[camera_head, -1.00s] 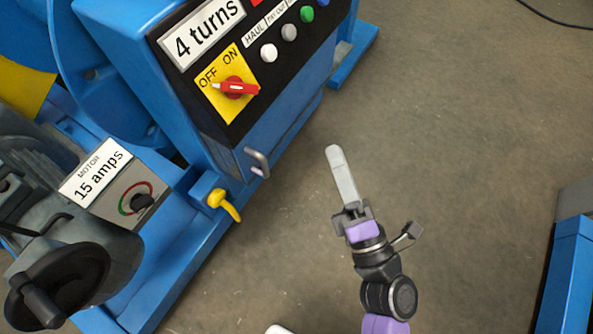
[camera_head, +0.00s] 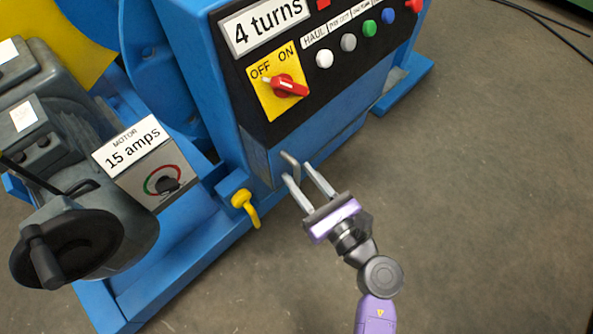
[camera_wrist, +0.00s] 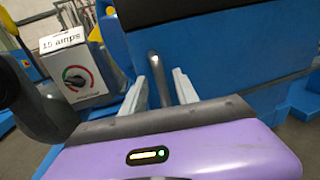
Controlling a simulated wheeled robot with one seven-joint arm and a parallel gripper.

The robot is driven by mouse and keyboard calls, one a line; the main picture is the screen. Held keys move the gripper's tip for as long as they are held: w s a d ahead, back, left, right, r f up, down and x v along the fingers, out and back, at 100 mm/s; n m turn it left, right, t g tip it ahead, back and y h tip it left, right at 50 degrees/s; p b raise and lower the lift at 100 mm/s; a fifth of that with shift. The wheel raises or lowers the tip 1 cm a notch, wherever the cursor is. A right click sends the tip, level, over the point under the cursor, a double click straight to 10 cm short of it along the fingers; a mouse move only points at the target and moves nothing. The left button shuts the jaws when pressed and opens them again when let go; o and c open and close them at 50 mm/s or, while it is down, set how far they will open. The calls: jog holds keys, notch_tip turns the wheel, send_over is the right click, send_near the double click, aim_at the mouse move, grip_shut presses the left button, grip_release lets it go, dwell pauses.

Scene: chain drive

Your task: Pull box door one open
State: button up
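The box door (camera_head: 345,133) is a blue panel low on the blue control cabinet, below the black button panel. It looks closed. Its grey bar handle (camera_head: 290,163) stands out near the panel's left edge; it also shows in the wrist view (camera_wrist: 155,72). My gripper (camera_head: 298,171) is open in front of the door, with its two grey fingers pointing at the handle. In the wrist view, the handle shows between and beyond the fingers (camera_wrist: 163,75). I cannot tell whether either finger touches it.
A yellow hook-like part (camera_head: 245,205) sticks out left of the handle. The motor box marked 15 amps (camera_head: 150,165) and a black handwheel (camera_head: 68,245) are further left. A red switch (camera_head: 287,86) sits above the door.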

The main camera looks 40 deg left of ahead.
jog(key=shift+x, duration=1.2)
grip_shut()
dwell(0.6)
